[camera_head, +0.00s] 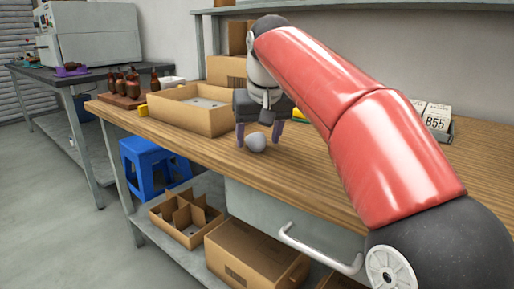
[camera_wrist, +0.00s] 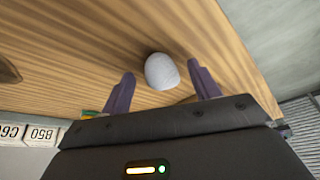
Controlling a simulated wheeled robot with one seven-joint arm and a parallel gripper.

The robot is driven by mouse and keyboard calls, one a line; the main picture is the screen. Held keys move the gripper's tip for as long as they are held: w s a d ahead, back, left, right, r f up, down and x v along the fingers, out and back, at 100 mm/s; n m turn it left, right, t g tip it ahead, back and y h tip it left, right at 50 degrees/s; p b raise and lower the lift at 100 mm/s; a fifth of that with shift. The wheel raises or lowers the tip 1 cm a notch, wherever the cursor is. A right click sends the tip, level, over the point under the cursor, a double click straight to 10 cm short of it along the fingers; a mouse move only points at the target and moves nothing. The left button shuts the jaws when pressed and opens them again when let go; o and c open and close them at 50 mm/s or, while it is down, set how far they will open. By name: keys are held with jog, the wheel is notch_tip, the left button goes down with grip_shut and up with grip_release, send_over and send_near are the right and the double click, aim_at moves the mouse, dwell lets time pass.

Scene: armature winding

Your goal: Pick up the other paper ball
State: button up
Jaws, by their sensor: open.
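A whitish-grey paper ball (camera_head: 256,142) sits on the wooden workbench (camera_head: 320,165) near its front edge. In the wrist view the paper ball (camera_wrist: 161,71) lies between and just beyond the two fingertips. My gripper (camera_head: 259,138) points down over the bench, with its fingers apart on either side of the ball. In the wrist view the gripper (camera_wrist: 166,78) is open, and gaps show between the ball and both fingers. Only one paper ball shows in these frames.
An open cardboard box (camera_head: 185,118) stands left of my gripper, and a tray of brown armatures (camera_head: 125,92) is beyond it. Number cards (camera_head: 436,117) stand at the back right. A blue stool (camera_head: 150,165) and a divided box (camera_head: 185,212) are below.

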jog(key=shift+w+f, duration=0.15)
jog(key=shift+f, duration=0.25)
jog(key=c, duration=1.1)
